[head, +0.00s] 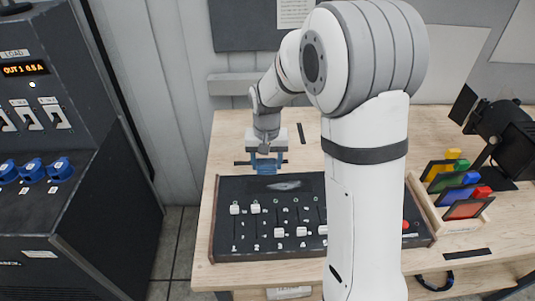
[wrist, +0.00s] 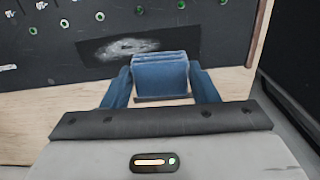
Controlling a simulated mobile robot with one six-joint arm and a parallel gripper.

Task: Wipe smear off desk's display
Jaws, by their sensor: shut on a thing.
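The desk (head: 226,235) is a black control panel with white sliders, lying on a wooden table. Its display (head: 310,182) is a dark strip along the far edge. A pale whitish smear (head: 284,186) lies on the display, and it also shows in the wrist view (wrist: 127,47). My gripper (head: 264,165) is at the far edge of the desk, just behind the display. It is shut on a folded blue cloth (wrist: 160,75). In the wrist view the cloth is beside the smear and does not cover it. I cannot tell whether the cloth touches anything below.
A wooden rack (head: 455,225) of coloured filters stands right of the desk, with a black lamp (head: 505,135) behind it. A dark cabinet (head: 60,200) with blue plugs stands at the left. My arm hides part of the desk. Bare tabletop (head: 235,130) shows behind the desk.

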